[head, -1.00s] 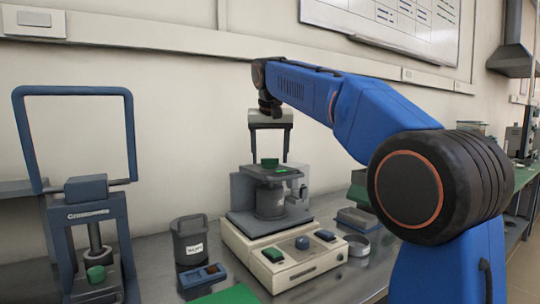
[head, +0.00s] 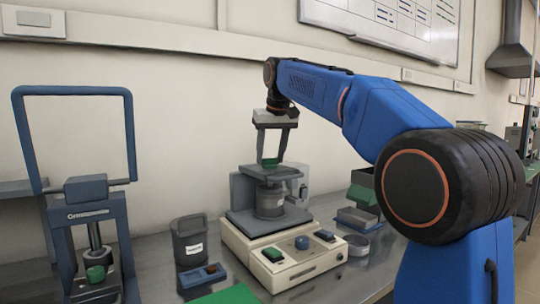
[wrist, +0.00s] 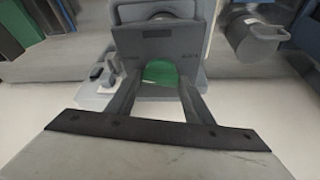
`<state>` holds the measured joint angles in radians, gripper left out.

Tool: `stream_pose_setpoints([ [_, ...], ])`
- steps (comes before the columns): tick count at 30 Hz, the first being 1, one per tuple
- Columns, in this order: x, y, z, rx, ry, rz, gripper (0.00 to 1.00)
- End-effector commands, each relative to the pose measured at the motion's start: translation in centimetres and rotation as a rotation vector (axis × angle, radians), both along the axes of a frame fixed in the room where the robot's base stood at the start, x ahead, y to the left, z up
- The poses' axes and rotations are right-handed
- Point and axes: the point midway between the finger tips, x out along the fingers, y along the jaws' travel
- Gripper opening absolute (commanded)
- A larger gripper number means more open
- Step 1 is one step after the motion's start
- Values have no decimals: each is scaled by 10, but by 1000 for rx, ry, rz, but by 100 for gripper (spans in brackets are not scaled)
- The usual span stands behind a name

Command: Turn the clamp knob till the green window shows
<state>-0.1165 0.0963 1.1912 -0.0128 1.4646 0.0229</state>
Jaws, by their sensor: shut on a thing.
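The green clamp knob (head: 269,162) sits on top of the grey clamp (head: 283,172), above a grey cylindrical pot (head: 270,202). My gripper (head: 271,158) reaches down over it with its fingers on either side, shut on the knob. In the wrist view the knob (wrist: 160,73) shows between my two fingers (wrist: 160,82), against the grey top plate (wrist: 158,45). The fingers cover part of the knob. I cannot make out a green window in either view now.
The clamp stands on a cream base (head: 290,275) with green and blue buttons. A dark grey canister (head: 189,240) and a small blue box (head: 202,276) stand left of it. A tall blue-framed press (head: 85,215) is further left. A round dish (head: 357,246) lies to the right.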

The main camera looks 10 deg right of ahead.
Motion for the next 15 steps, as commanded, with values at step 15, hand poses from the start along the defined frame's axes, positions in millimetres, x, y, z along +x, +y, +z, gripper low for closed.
stream_pose_setpoints([
  [15,0,0,0,1,-2,72,24],
])
